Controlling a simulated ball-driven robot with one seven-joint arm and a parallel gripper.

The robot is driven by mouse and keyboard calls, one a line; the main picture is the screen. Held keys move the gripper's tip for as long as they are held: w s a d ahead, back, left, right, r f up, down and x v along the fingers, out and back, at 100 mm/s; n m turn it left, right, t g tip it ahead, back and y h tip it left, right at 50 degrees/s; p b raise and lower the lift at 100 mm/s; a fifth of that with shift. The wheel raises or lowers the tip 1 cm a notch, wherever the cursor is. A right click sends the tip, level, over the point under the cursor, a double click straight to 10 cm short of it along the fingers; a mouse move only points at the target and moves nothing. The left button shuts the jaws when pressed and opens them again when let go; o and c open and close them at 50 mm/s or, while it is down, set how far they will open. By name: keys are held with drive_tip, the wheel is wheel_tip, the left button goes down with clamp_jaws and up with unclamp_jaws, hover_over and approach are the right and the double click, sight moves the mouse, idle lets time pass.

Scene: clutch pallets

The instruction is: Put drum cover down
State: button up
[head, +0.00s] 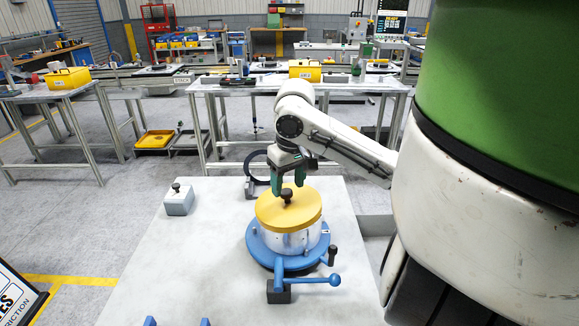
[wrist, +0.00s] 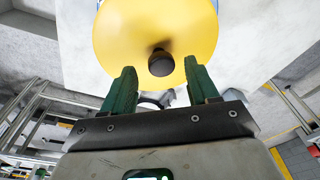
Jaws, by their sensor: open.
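The drum cover (head: 276,209) is a yellow disc with a dark brown knob (head: 287,196) at its middle. It lies level on top of the white drum (head: 290,241), which sits in a blue round fixture (head: 255,245). My gripper (head: 288,190) is just above the cover with its green fingers by the knob. In the wrist view the two green fingers (wrist: 161,85) are spread apart, with the dark knob (wrist: 161,63) beyond and between their tips, not clasped. The yellow cover (wrist: 120,35) fills the top of that view. The drum is mostly hidden there.
The fixture has a blue handle (head: 322,280) toward the front right. A small grey block with a knob (head: 180,201) stands at the left of the pale table (head: 190,260). A dark ring (head: 252,168) stands behind the drum. The table's left front is mostly clear.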

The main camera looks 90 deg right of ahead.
sight(292, 205)
wheel_tip(292, 205, up, 12)
drive_tip(key=a, duration=0.1)
drive_tip(key=shift+s+r, duration=0.2)
drive_tip(key=shift+s, duration=0.25)
drive_tip(key=shift+s, duration=0.1)
